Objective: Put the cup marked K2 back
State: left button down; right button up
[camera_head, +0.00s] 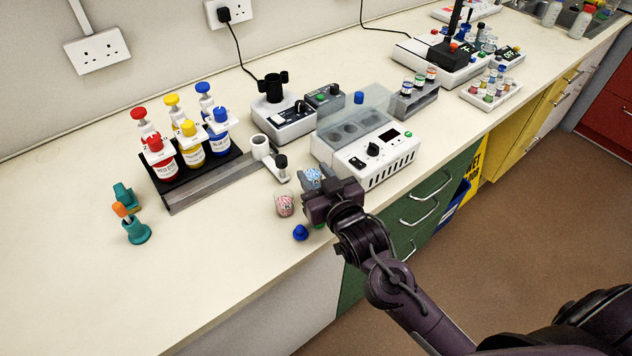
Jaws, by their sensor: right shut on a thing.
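My right gripper (313,187) reaches in from the lower right over the bench's front part. It is shut on a small blue-and-white patterned cup (313,174), partly hidden by the fingers and wrist. A pink-and-white patterned cup (285,205) stands on the bench just left of the gripper, apart from it. No K2 mark can be read on either cup at this size. A blue cap-like piece (300,232) lies near the front edge, and a bit of green shows under the gripper. My left gripper is not in view.
A white device with round wells (378,160) and a raised clear lid stands right behind the gripper. A metal-fronted rack of bottles (205,184) and a small stand (281,162) are to the left. Teal holders (136,232) stand further left. The front left bench is clear.

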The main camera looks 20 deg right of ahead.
notch_tip(320, 180, down, 2)
jog(key=shift+f, duration=0.15)
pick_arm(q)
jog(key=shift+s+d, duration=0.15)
pick_arm(e)
jog(key=shift+f, duration=0.1)
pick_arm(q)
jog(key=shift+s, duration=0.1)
pick_arm(e)
jog(key=o, duration=0.9)
jog(key=shift+f, duration=0.15)
jog(key=shift+o, duration=0.2)
